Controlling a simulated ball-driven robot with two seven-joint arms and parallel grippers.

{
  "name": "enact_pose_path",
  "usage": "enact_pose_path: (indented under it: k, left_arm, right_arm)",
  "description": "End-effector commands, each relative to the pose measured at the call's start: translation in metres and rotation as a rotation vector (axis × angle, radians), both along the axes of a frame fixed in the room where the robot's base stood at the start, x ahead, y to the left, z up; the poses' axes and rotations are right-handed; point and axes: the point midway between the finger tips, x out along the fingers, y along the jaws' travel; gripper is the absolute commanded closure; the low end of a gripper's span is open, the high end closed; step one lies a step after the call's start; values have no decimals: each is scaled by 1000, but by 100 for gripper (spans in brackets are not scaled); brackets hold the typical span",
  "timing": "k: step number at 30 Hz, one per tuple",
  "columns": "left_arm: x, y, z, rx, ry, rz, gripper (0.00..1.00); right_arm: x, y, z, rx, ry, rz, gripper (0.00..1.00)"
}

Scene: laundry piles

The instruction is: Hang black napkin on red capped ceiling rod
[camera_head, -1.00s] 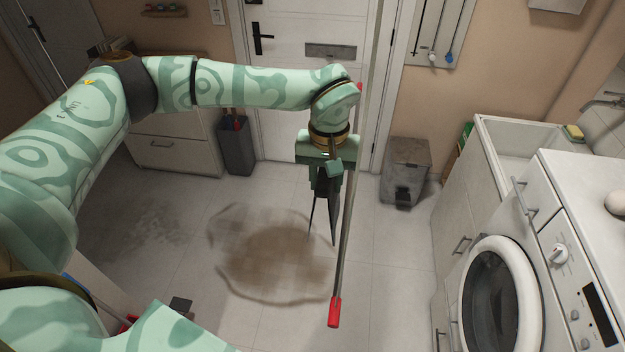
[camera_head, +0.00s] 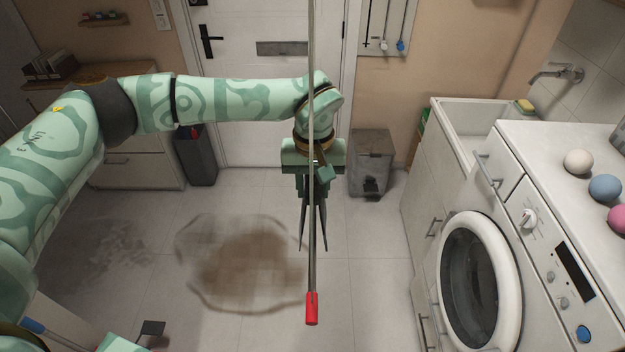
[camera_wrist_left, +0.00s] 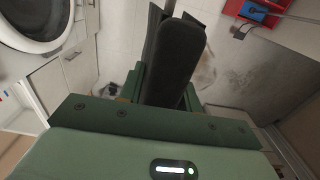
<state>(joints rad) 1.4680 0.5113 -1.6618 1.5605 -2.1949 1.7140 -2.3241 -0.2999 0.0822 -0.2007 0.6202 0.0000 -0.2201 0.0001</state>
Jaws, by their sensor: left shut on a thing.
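The ceiling rod (camera_head: 311,30) hangs down through the middle of the head view and ends in a red cap (camera_head: 312,308). My left gripper (camera_head: 312,188) is behind the rod in this view, which crosses in front of it. It is shut on the black napkin (camera_head: 303,220), whose two narrow dark points hang to either side of the rod's line. I cannot tell whether the napkin touches the rod. In the left wrist view a black finger (camera_wrist_left: 172,60) hides most of the cloth; a dark strip (camera_wrist_left: 152,22) shows beside it. My right gripper is not in view.
A washing machine (camera_head: 478,275) and counter with several balls stand at the right, beside a sink (camera_head: 470,125). A grey bin (camera_head: 371,160) stands by the door (camera_head: 262,100). A brown stain (camera_head: 248,265) marks the open floor. A red container (camera_wrist_left: 285,8) shows in the wrist view.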

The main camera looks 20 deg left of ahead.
Motion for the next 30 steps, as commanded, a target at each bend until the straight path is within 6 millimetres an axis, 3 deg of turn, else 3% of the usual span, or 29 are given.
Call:
enact_pose_path:
  k: [30]
  left_arm:
    - [0,0,-100,0,1,-1,89]
  right_arm:
    - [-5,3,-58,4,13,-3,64]
